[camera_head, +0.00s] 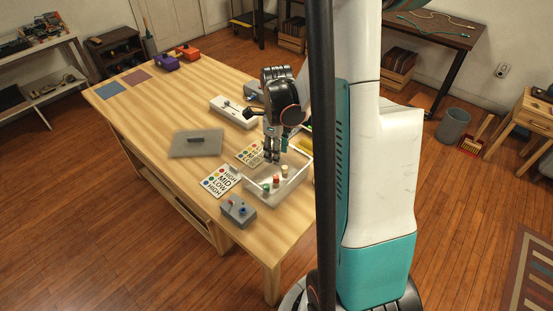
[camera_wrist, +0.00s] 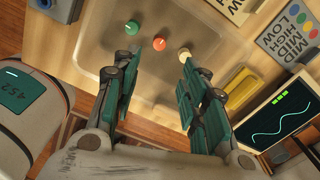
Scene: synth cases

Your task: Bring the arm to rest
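My gripper (camera_head: 272,157) points down over the near right part of the wooden table, above a clear tray (camera_head: 295,186). In the wrist view its two fingers (camera_wrist: 156,66) stand apart with nothing gripped between them, so it is open. In the tray stand small pieces: a green one (camera_wrist: 132,27), a red one (camera_wrist: 159,44) and a cream one (camera_wrist: 184,53). They show beyond the fingertips, apart from them as far as I can tell. The head view also shows the red piece (camera_head: 276,179) and the cream one (camera_head: 285,170).
Around the tray lie a label card (camera_head: 220,181), a grey button box (camera_head: 238,211), a grey lid-like panel (camera_head: 196,143) and a white box (camera_head: 233,111). A yellow block (camera_wrist: 252,90) and a waveform screen (camera_wrist: 285,112) are close by. The table's left middle is clear.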

